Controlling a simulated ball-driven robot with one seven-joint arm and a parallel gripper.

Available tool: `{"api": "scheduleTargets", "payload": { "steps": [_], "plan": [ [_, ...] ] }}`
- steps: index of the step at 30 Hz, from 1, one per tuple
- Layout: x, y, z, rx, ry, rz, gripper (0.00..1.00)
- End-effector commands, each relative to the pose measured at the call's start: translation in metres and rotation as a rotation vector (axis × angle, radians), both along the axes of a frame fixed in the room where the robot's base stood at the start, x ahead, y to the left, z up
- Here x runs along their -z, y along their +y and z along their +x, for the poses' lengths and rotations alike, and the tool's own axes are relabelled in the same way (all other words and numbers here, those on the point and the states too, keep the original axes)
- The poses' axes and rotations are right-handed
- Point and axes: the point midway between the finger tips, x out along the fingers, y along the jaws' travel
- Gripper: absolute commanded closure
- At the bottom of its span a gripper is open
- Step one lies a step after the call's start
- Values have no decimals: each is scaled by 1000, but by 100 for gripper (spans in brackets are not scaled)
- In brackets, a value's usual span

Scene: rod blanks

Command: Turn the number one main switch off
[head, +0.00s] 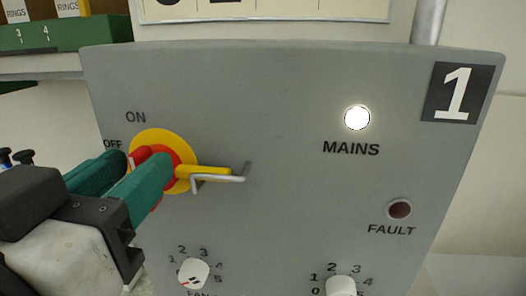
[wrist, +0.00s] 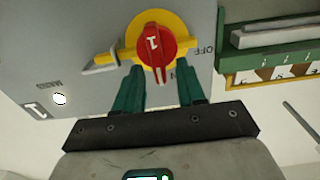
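The number one main switch is a red rotary knob (wrist: 153,44) on a yellow disc (head: 149,136), on a grey panel marked 1 (head: 462,92). ON and OFF are printed at its upper left in the head view. A yellow bar (head: 208,171) with a bent grey rod (head: 218,178) sticks out to its right. My gripper (wrist: 160,68) has its teal fingers apart, pointing at the knob. In the wrist view the knob lies just beyond and between the fingertips. In the head view a finger hides part of it, so contact and its exact setting are unclear.
The MAINS lamp (head: 357,117) glows white; the FAULT lamp (head: 399,209) is dark red. Two white dials, one left (head: 194,273) and one right (head: 341,286), sit low on the panel. A green rack (head: 60,36) stands at the upper left. The panel's middle is clear.

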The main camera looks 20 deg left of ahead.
Motion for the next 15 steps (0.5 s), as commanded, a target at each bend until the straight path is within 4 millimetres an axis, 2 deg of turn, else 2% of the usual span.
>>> {"api": "scheduleTargets", "payload": {
  "steps": [3, 15],
  "plan": [
    [0, 0, 0, 0, 0, 0, 62],
    [0, 0, 0, 0, 0, 0, 100]
  ]
}}
